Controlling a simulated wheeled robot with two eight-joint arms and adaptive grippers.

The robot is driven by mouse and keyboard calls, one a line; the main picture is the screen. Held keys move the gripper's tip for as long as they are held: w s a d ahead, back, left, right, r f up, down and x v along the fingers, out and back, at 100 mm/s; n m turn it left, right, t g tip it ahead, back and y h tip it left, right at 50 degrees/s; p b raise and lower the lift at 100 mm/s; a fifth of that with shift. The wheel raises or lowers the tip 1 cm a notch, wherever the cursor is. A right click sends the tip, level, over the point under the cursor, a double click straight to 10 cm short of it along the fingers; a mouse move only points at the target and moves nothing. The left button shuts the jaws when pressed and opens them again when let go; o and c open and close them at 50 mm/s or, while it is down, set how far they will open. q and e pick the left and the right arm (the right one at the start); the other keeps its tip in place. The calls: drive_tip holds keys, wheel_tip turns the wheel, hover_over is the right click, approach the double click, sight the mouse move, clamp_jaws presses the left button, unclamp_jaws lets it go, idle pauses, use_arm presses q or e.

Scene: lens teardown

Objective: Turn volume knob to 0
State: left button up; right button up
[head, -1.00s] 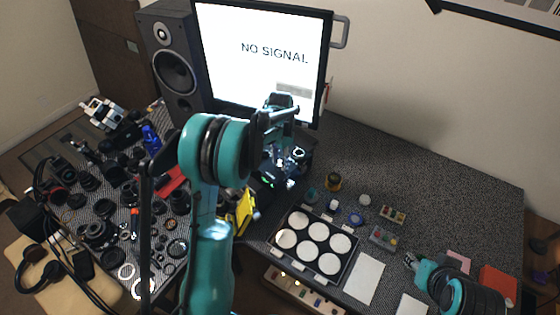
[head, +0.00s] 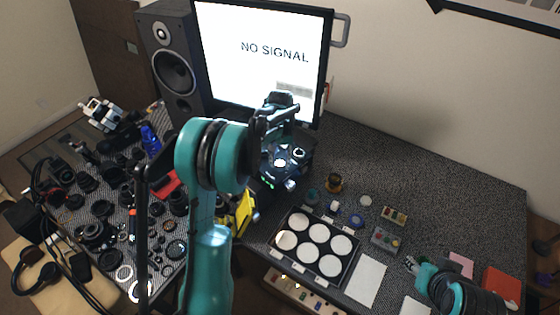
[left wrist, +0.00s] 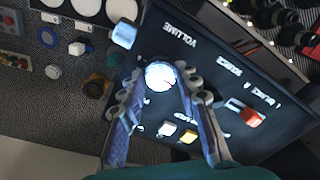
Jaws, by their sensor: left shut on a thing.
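In the left wrist view, the round silver volume knob (left wrist: 160,76) stands on a dark panel (left wrist: 215,75) near the printed word VOLUME. The fingers of my left gripper (left wrist: 158,84) are shut on this knob, one on each side of it. No pointer mark on the knob can be made out. In the head view the dark device (head: 296,160) sits below the monitor, with my left gripper (head: 281,150) over it and my arm hiding part of it. My right gripper (head: 411,263) is at the lower right, away from the device, too small to judge.
White, yellow and red controls (left wrist: 250,117) share the panel. A monitor (head: 262,55) and speaker (head: 172,70) stand behind. A tray of white discs (head: 343,272) lies in front. The back right tabletop is clear.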

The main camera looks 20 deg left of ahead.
sight(280, 163)
use_arm(q)
drive_tip(key=shift+n, duration=0.4)
drive_tip(key=o, duration=1.2)
drive_tip(key=shift+c, duration=0.2)
wheel_tip(280, 163, up, 12)
